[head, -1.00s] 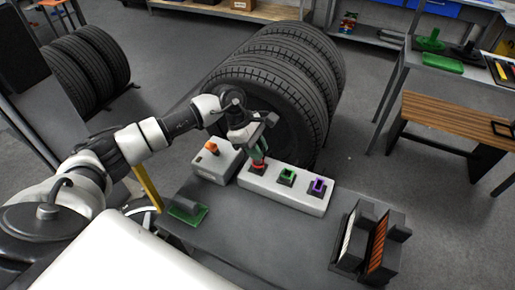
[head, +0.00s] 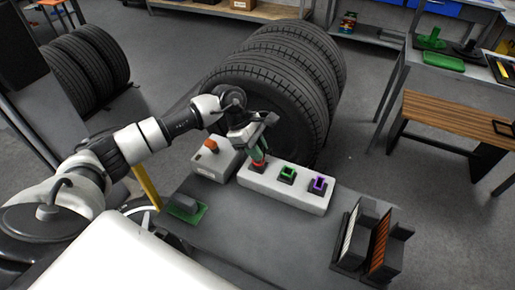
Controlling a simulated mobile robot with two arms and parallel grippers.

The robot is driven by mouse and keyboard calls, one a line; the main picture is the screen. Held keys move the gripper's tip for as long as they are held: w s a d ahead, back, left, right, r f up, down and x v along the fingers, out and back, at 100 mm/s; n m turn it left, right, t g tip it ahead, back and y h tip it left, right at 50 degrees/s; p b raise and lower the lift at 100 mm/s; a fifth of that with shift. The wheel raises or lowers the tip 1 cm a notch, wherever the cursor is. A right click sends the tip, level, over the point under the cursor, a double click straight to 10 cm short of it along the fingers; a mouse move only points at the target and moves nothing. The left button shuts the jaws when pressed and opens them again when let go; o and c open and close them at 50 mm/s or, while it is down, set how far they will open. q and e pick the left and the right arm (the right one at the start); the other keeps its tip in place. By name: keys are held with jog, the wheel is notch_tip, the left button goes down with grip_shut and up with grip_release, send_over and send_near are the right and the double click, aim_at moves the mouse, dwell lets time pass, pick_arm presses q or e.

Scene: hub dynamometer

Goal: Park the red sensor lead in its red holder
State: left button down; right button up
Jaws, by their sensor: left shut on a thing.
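My left gripper (head: 262,147) points down over the left end of a white holder block (head: 290,199) and is shut on the red sensor lead (head: 259,157). The lead's lower end is at the red holder (head: 256,166), the leftmost of three on the block. Whether the lead is seated in it or just above it, I cannot tell, as the gripper and lead cover the holder. The green holder (head: 287,175) and the purple holder (head: 318,185) stand to the right and look empty. My right gripper is not in view.
A light box with an orange knob (head: 211,146) stands just left of the block. A green item with a grey part (head: 186,209) lies at the table's left. Dark racks (head: 371,240) stand at the right. Large tires (head: 275,85) stand behind. The grey table's middle (head: 260,235) is clear.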

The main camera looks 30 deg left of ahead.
pick_arm(q)
jog(key=shift+f, duration=0.3)
jog(key=c, duration=0.9)
grip_release()
jog(key=shift+c, duration=0.2)
jog(key=shift+r, duration=0.15)
jog(key=b+v, duration=0.2)
jog(key=v, duration=0.8)
jog(key=shift+a+r+b, duration=0.2)
jog(key=shift+r+b, duration=0.1)
jog(key=shift+b, duration=0.1)
